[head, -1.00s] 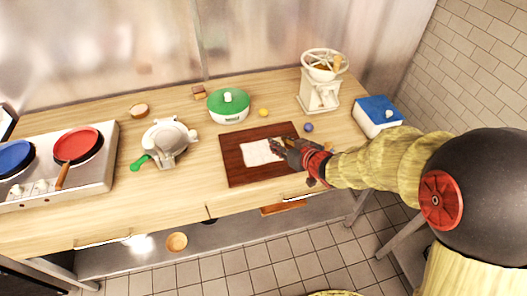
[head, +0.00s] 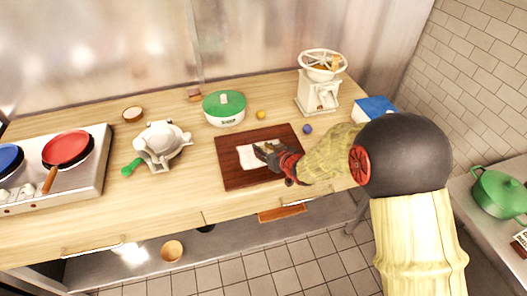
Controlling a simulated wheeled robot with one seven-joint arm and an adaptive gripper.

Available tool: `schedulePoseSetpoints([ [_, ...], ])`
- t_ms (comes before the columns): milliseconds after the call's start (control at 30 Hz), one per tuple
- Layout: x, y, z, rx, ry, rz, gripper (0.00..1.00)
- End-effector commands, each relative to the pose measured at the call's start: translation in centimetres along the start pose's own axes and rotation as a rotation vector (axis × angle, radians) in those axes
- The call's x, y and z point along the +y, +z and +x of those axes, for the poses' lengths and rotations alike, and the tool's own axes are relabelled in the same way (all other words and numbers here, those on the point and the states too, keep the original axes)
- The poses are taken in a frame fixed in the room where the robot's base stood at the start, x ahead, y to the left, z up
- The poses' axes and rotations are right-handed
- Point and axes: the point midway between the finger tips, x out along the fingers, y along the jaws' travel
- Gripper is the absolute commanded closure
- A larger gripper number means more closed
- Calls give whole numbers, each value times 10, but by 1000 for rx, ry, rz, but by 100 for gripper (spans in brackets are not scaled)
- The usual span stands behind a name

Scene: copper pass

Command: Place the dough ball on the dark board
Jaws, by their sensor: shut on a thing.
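The dark board (head: 231,179) is a reddish-brown rectangle lying on the wooden counter, with a flat white patch (head: 247,157) on its middle. My gripper (head: 265,153) comes in from the right, low over the board and over the right part of the white patch. It is shut on a small pale thing that seems to be the dough ball, mostly hidden by the dark fingers. I cannot tell whether it touches the board.
A green-lidded pot (head: 224,108), a yellow ball (head: 261,115) and a blue ball (head: 308,129) stand behind the board. A white press (head: 162,145) is to its left, a cream mill (head: 319,88) behind right. Bare counter lies left of the board.

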Motion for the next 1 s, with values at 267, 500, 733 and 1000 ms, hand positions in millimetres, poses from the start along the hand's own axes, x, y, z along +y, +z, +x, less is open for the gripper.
schedulePoseSetpoints([
  [267,0,0,0,2,0,0,95],
  [500,0,2,1,1,0,0,64],
  [733,0,2,1,1,0,0,53],
  [1000,0,0,0,1,0,-1,53],
])
